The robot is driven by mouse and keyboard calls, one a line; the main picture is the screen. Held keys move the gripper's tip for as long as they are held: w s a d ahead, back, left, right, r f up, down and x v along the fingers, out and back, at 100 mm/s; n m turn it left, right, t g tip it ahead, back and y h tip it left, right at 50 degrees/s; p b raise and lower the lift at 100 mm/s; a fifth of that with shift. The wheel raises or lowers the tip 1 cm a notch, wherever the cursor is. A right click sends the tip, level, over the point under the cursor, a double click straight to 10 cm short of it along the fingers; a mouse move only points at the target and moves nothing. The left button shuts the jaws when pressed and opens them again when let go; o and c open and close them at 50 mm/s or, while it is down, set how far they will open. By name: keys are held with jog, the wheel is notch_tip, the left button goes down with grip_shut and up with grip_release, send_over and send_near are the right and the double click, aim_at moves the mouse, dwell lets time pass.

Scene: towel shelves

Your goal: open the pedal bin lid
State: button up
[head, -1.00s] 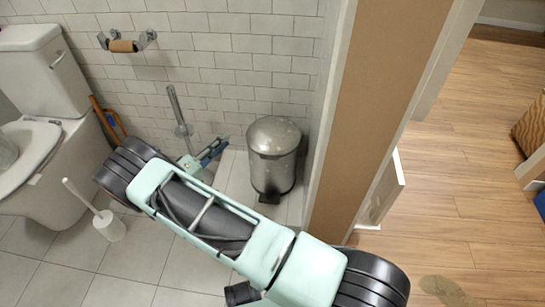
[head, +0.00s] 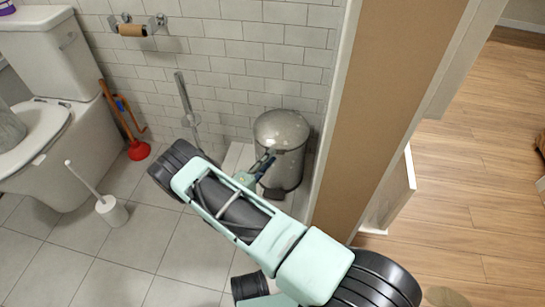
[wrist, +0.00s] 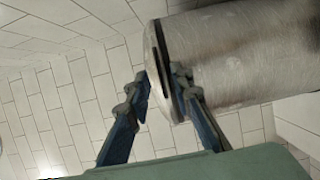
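The pedal bin (head: 283,165) is a brushed metal cylinder standing upright near the tiled wall. Its domed lid (head: 281,128) is down. The dark pedal (head: 273,194) shows at its foot. My gripper (head: 266,163) is at the bin's left front side, below the lid. In the wrist view, the bin (wrist: 245,60) lies sideways with the lid (wrist: 156,70) at its left end. My gripper (wrist: 160,80) is open there, one finger by the lid and the other by the bin's body, with the rim seam between the fingertips. I cannot tell whether they touch.
A toilet (head: 60,150), a red plunger (head: 138,150) and a white toilet brush holder (head: 112,211) are on the left. Tiled floor is clear between them and my arm.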

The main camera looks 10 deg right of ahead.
jog(key=shift+x, duration=1.15)
grip_shut()
